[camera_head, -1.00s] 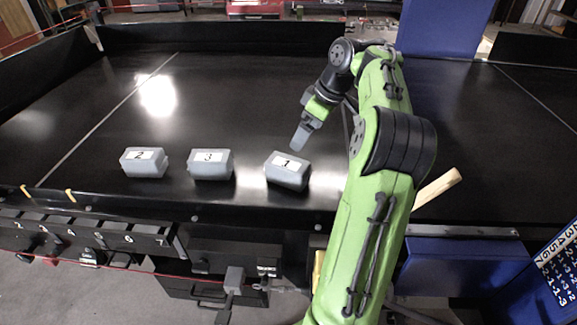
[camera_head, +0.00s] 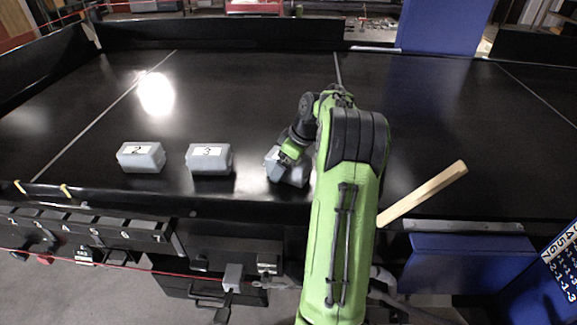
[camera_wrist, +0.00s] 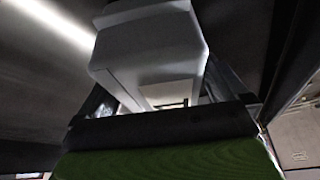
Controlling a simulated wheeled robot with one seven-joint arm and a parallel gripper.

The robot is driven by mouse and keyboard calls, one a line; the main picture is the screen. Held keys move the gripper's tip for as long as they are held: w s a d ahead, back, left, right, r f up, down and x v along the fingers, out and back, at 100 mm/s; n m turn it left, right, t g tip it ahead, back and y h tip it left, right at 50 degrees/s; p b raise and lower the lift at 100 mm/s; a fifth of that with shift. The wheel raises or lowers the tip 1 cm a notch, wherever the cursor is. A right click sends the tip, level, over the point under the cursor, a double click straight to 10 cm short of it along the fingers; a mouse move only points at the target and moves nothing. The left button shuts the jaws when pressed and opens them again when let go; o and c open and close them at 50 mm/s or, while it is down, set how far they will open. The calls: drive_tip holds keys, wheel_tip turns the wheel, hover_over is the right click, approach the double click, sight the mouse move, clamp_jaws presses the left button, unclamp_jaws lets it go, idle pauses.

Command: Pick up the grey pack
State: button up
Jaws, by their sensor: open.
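Three grey packs with white number labels stand in a row near the front edge of the black conveyor. They are pack 2 (camera_head: 141,158), pack 3 (camera_head: 209,160) and, rightmost, pack 1 (camera_head: 294,178). My gripper (camera_head: 279,162) is down at pack 1 and covers much of it, including its label. In the wrist view, a pale grey pack (camera_wrist: 148,42) fills the top middle, in front of the gripper and in line with the space between its open fingers. I cannot tell whether the fingers touch it.
A wooden stick (camera_head: 425,191) lies slantwise on the conveyor, right of my arm. The black conveyor (camera_head: 230,100) is clear behind the packs. A low black wall (camera_head: 220,33) runs along its back. A row of numbered slots (camera_head: 90,225) lines the front left edge.

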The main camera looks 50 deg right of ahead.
drive_tip(key=shift+f, duration=0.25)
idle(0.4)
drive_tip(key=c, duration=1.5)
wheel_tip(320, 180, up, 11)
drive_tip(key=shift+f+p, duration=0.1)
drive_tip(key=shift+p, duration=0.75)
drive_tip(key=shift+f, duration=0.15)
